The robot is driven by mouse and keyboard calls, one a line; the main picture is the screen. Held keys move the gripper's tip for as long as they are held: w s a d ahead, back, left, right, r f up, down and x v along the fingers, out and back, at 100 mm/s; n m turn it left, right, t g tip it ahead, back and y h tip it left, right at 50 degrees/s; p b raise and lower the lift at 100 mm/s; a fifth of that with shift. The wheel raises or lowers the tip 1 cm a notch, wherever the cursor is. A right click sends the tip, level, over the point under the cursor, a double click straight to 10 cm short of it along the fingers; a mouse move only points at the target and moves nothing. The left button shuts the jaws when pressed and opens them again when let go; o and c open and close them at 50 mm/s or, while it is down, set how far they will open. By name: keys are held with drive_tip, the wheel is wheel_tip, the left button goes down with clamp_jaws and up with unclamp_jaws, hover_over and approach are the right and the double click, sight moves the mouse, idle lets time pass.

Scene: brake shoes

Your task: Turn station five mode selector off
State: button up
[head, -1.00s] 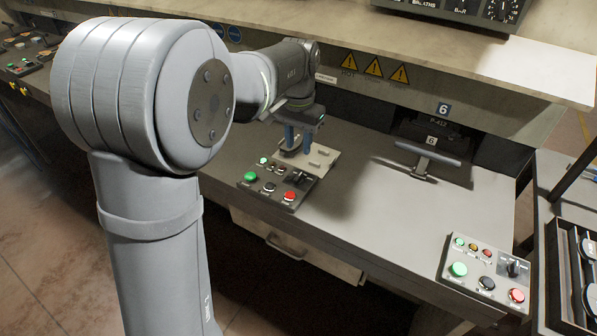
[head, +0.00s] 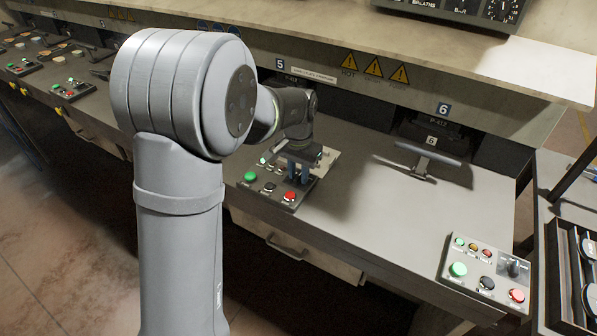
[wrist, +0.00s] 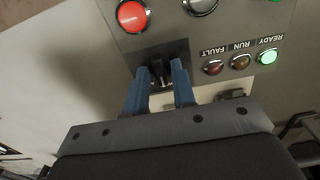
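The station five control panel (head: 262,198) lies on the bench below my arm. In the wrist view, the black mode selector (wrist: 161,72) is on the panel (wrist: 225,35), beside the red button (wrist: 132,16). My gripper (wrist: 160,78) has its two blue fingers apart, one on each side of the selector knob. Firm contact with the knob cannot be made out. In the head view my gripper (head: 299,172) points down over the panel's right rear part and hides the selector. The green READY lamp (wrist: 267,56) is lit; the RUN (wrist: 240,62) and FAULT (wrist: 213,67) lamps look dark.
A green button (head: 250,177) and a red button (head: 291,196) are close to my gripper on the same panel. A similar panel (head: 486,272) for station six is at the right. A shelf (head: 420,50) overhangs behind.

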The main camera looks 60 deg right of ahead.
clamp_jaws()
drive_tip(key=shift+n, duration=0.3)
drive_tip(key=n, duration=0.3)
drive_tip(key=shift+n, duration=2.1)
drive_tip(key=shift+o, duration=1.5)
unclamp_jaws()
drive_tip(key=shift+r, duration=0.1)
